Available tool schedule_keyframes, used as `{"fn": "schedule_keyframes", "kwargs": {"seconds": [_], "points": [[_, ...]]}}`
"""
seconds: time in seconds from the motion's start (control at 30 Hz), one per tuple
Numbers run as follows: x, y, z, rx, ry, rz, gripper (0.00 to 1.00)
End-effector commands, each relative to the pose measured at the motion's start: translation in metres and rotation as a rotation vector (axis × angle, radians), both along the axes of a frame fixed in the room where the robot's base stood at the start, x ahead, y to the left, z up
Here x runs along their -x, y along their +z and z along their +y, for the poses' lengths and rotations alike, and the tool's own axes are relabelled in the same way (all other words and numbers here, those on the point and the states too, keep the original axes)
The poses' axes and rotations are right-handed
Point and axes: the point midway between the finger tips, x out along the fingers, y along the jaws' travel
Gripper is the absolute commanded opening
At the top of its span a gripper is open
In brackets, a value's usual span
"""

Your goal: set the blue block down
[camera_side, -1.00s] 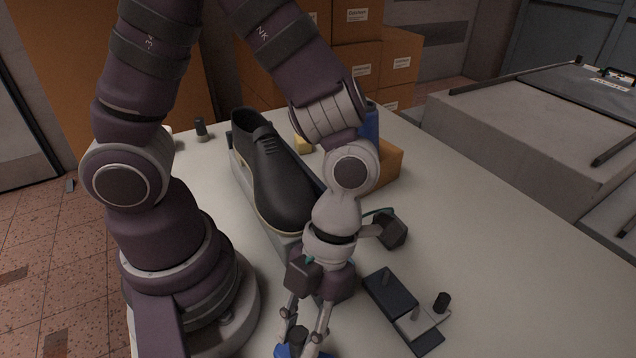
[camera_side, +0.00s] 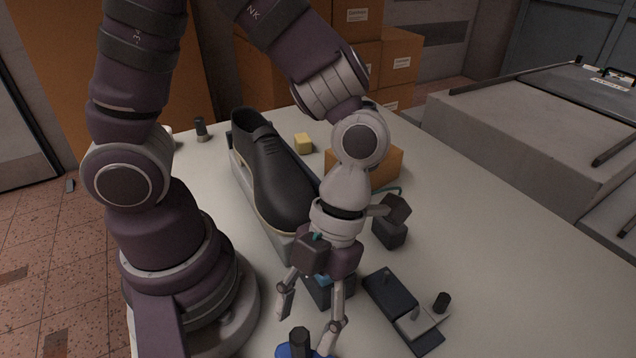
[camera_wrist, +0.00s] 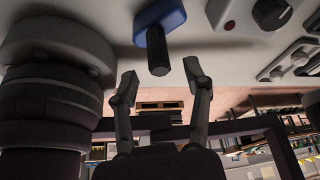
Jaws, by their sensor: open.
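The blue block (camera_side: 284,350) with its upright black peg (camera_side: 300,341) stands on the table at the bottom edge of the side view, partly cut off. In the wrist view the blue block (camera_wrist: 160,15) is at the top, with its dark peg (camera_wrist: 157,52) pointing towards my gripper. My gripper (camera_side: 307,326) is open and empty, its two fingers spread wide. In the wrist view my gripper (camera_wrist: 161,74) has its fingertips on either side of the peg's line, short of the peg's end and apart from it.
A black shoe (camera_side: 276,180) sits on a grey stand behind my gripper. A dark plate with a grey bracket and pegs (camera_side: 404,312) lies to the right. A black block (camera_side: 390,233), an orange box (camera_side: 385,160) and a yellow block (camera_side: 303,143) stand further back. The table's right side is clear.

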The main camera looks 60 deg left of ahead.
Motion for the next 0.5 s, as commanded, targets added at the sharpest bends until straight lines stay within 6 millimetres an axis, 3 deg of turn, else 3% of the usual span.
{"fn": "schedule_keyframes", "kwargs": {"seconds": [0.23, 0.5], "points": [[-0.026, 0.064, 0.011, 0.001, 0.003, -0.011, 0.48], [-0.035, 0.090, 0.016, -0.020, 0.059, -0.013, 0.48]]}}
